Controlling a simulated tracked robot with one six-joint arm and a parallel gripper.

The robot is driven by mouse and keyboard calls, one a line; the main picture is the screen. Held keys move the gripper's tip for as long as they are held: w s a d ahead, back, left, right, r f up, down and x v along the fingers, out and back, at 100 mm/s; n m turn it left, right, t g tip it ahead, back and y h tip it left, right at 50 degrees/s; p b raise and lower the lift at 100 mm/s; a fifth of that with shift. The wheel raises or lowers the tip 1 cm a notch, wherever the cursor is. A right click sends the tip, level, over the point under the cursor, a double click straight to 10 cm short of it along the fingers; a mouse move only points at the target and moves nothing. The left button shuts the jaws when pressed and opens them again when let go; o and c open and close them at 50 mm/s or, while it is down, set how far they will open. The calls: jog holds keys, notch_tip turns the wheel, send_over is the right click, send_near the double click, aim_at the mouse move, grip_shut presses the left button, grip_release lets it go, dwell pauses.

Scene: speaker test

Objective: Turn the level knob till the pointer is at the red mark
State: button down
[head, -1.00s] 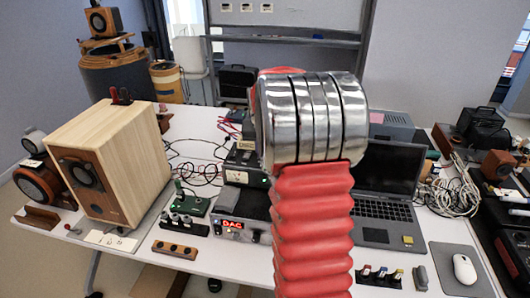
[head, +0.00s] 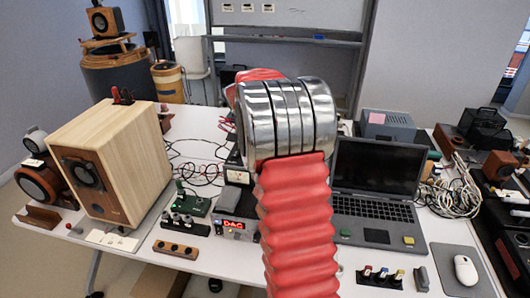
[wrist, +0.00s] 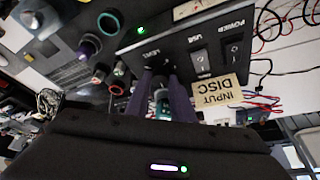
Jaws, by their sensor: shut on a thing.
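In the wrist view, a dark panel (wrist: 188,45) carries the words LEVEL, USB and POWER. My gripper (wrist: 163,100) has its two purple fingers closed around a small teal-grey knob (wrist: 161,97) below the LEVEL label. The pointer and the red mark cannot be made out; the fingers cover much of the knob. In the head view, my red ribbed arm with its silver joint hides the gripper and the knob. A box with a pale meter (head: 237,177) shows partly to the left of the arm.
In the wrist view, a tan INPUT DISC card (wrist: 219,92) sits right of the fingers, with switches (wrist: 232,55) above. Other knobs (wrist: 108,22) stand left. In the head view, a wooden speaker (head: 135,165) stands left, a laptop (head: 378,170) right, and cables lie behind.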

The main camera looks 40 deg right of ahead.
jog(key=m, duration=0.1)
jog(key=m+g, duration=0.1)
jog(key=m, duration=0.2)
jog(key=shift+w+m+g, duration=0.25)
jog(key=shift+m+g, duration=0.05)
jog(key=m+g+y, duration=0.1)
jog(key=m, duration=0.2)
jog(key=shift+m, duration=0.4)
jog(key=c, duration=1.5)
grip_release()
jog(key=shift+d+g, duration=0.1)
jog(key=shift+g, duration=0.2)
jog(key=shift+c, duration=0.2)
jog(key=v, duration=1.3)
jog(key=shift+r, duration=0.35)
